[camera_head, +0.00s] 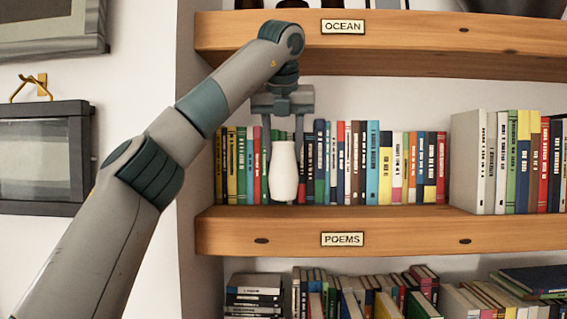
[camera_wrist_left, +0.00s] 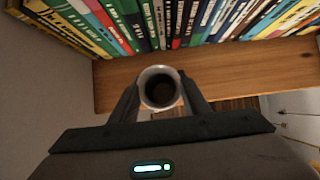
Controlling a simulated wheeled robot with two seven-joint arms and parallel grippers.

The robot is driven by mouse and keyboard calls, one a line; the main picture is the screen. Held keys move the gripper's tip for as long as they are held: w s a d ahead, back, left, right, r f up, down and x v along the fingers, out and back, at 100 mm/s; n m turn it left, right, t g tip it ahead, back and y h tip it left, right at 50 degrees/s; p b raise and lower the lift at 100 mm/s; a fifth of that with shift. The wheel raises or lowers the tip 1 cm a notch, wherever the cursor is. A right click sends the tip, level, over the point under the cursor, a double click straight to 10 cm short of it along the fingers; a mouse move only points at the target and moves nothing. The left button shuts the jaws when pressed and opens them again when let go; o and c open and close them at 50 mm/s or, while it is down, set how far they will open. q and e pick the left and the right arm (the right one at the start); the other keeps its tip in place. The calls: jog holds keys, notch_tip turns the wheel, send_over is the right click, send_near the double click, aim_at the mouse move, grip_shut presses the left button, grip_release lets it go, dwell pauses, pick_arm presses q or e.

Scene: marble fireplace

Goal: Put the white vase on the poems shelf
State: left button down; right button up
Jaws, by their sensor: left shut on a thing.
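The white vase (camera_head: 284,173) is upright between the fingers of my left gripper (camera_head: 283,142), which is shut on it. In the head view it shows in front of the row of books above the POEMS label, its base near the level of the shelf top. The left wrist view looks down on the vase's round open mouth (camera_wrist_left: 160,88), with the gripper fingers on both sides. The poems shelf (camera_head: 400,232) is a thick wooden board; its bare wood (camera_wrist_left: 225,75) shows beyond the vase in the wrist view. I cannot tell if the base touches it. My right gripper is not in view.
A row of upright books (camera_head: 350,160) fills the back of the poems shelf, with larger books (camera_head: 500,160) at the right. The ocean shelf (camera_head: 400,40) is above. More books (camera_head: 370,295) are below. A framed picture (camera_head: 45,155) hangs on the left wall.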

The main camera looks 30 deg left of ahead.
aim_at(283, 164)
pick_arm(q)
jog(key=shift+w+a+r, duration=0.1)
jog(key=shift+w, duration=0.15)
jog(key=shift+w+a+f+p, duration=0.1)
jog(key=shift+a+f+p, duration=0.05)
jog(key=shift+f+p, duration=0.2)
notch_tip(283, 164, down, 2)
jog(key=shift+f+p, duration=0.1)
jog(key=shift+p, duration=0.45)
jog(key=shift+f, duration=0.45)
jog(key=c, duration=1)
grip_release()
jog(key=shift+f, duration=0.1)
